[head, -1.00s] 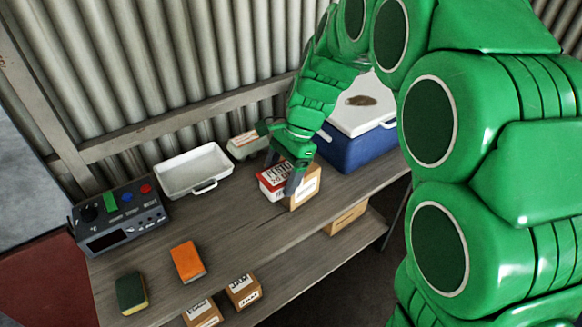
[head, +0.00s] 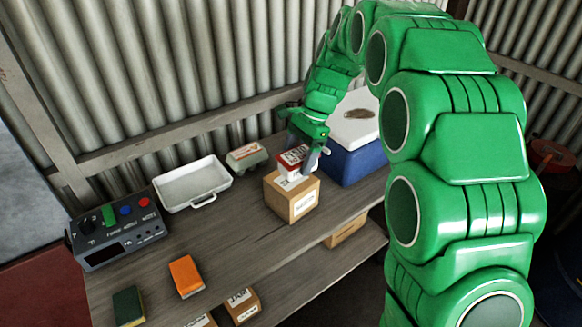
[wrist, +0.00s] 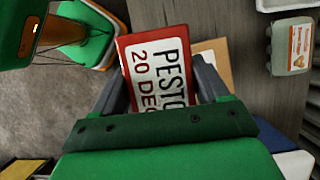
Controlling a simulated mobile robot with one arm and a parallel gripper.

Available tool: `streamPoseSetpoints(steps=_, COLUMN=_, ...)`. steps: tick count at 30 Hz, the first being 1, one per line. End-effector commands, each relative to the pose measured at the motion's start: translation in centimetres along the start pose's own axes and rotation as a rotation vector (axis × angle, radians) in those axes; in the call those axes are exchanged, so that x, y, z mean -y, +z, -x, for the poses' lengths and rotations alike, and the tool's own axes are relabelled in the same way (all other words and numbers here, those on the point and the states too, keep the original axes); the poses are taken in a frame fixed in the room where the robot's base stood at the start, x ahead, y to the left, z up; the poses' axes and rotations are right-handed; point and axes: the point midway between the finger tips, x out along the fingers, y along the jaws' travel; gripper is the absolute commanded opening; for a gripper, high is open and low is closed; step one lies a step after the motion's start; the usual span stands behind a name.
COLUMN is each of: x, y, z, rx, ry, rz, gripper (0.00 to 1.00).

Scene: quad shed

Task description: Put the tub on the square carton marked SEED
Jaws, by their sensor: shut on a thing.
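The tub (head: 293,157) has a red-and-white lid reading PESTO 20 DEC; it also shows in the wrist view (wrist: 158,70). My gripper (head: 308,150) is shut on the tub, with one finger on each side of it in the wrist view (wrist: 162,82). The tub is over the top of a square cardboard carton (head: 291,203). Whether it touches the carton top is hard to tell. The carton's front label is too small to read. A piece of the carton shows beside the tub in the wrist view (wrist: 216,58).
A blue cooler with a white lid (head: 357,160) stands right of the carton. An egg box (head: 246,157) and a white tray (head: 193,185) are to the left. A control box (head: 118,232), orange block (head: 185,276) and sponge (head: 128,306) lie further left. Small cartons (head: 241,305) sit at the front.

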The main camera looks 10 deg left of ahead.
Motion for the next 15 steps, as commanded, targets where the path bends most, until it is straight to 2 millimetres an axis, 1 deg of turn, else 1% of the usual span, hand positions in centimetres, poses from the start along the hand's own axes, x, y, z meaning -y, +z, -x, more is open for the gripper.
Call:
streamPoseSetpoints(steps=3, x=1.4, y=-0.8, z=-0.4, rx=-0.001, ry=-0.002, rz=0.000, gripper=0.34)
streamPoseSetpoints(steps=8, x=2.9, y=-1.6, z=-0.9, rx=0.001, ry=0.000, rz=0.000, gripper=0.34)
streamPoseSetpoints(steps=15, x=4.9, y=-3.4, z=-2.8, rx=0.000, ry=-0.002, rz=0.000, gripper=0.34)
